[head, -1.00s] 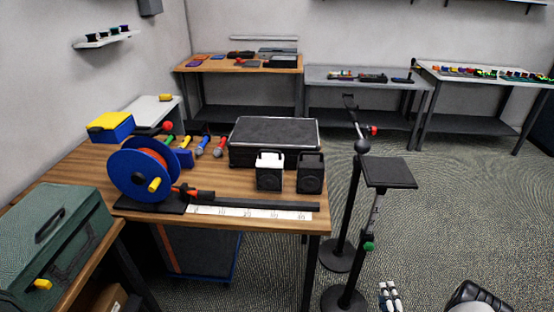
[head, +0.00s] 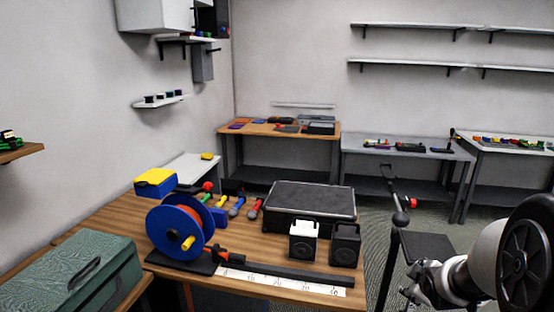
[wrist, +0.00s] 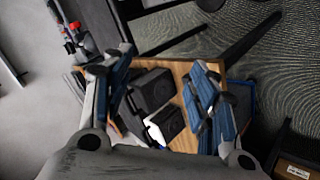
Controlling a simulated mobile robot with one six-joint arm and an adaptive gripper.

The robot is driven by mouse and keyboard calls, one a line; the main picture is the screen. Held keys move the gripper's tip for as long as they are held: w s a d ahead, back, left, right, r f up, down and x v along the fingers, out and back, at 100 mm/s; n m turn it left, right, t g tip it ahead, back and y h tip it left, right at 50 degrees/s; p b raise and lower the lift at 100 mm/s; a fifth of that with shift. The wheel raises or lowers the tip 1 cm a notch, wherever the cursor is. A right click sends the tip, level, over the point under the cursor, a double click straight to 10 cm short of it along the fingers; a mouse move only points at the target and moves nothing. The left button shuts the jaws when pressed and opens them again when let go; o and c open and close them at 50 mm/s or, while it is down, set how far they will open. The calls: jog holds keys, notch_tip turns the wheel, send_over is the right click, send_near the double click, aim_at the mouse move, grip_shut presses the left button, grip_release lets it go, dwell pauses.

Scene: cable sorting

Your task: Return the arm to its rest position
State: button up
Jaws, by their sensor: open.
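My gripper (head: 424,289) shows at the lower right of the head view, beyond the right end of the wooden cable table (head: 262,232), with my arm behind it at the right edge. In the wrist view my gripper (wrist: 162,62) has its two blue-padded fingers spread apart. Nothing is held between them. The black speaker box (wrist: 150,90) and the white speaker box (wrist: 165,124) show in the background between the fingers, on the tabletop. The arm's base is out of view.
The cable table bears a blue-rimmed reel (head: 180,228), a black case (head: 310,203), several coloured-handled tools and a ruled strip (head: 283,283). A thin black stand (head: 393,262) and a black square plate (head: 427,246) are near my gripper. A green toolbox (head: 75,272) is lower left.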

jog(key=s+a+r+m, duration=0.2)
jog(key=s+a+r, duration=0.4)
jog(key=a, duration=0.1)
jog(key=s+a+r+m+g+y, duration=0.1)
jog(key=s+a+m, duration=0.1)
jog(key=s+a, duration=0.3)
jog(key=s+a+r+m+g+y, duration=0.1)
jog(key=s+a, duration=0.4)
jog(key=s, duration=0.6)
jog(key=s+a+r+m+g+y, duration=0.1)
jog(key=s+a+m+g, duration=0.1)
jog(key=s+a, duration=0.3)
jog(key=s+m, duration=0.1)
jog(key=s, duration=0.2)
jog(key=shift+s+a+r+m, duration=0.3)
jog(key=shift+s+a+r, duration=0.05)
jog(key=shift+s+r, duration=0.05)
